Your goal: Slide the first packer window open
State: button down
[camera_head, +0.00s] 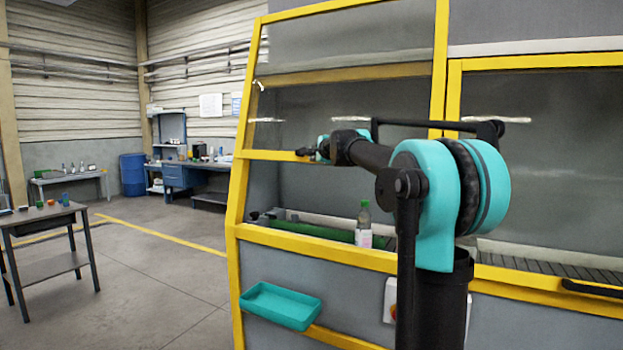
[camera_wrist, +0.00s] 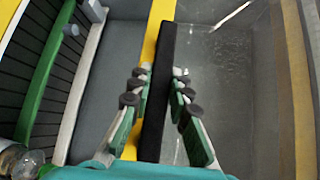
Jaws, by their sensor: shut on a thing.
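The first packer window (camera_head: 330,115) is the left glass pane with a yellow frame. Its yellow bottom rail (camera_head: 262,155) sits well above the sill, with an open gap below it. My gripper (camera_head: 305,153) is at this rail, partly hidden by my arm in the head view. In the wrist view, my gripper (camera_wrist: 161,74) has its fingers on both sides of a black bar handle (camera_wrist: 161,110) and is shut on it. The handle runs along the yellow rail (camera_wrist: 154,30), with the glass (camera_wrist: 225,85) to its right.
Inside the machine, a clear bottle (camera_head: 363,222) with a green top stands near a green conveyor (camera_head: 315,230). The right window (camera_head: 545,160) is down, with its own black handle (camera_head: 592,290). A teal tray (camera_head: 280,306) hangs on the front. Open floor lies left.

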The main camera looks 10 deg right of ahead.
jog(key=r, duration=0.3)
jog(key=w+r, duration=0.1)
jog(key=shift+d+r, duration=0.3)
jog(key=shift+d, duration=0.05)
jog(key=c, duration=1.4)
grip_release()
jog(key=v, duration=1.2)
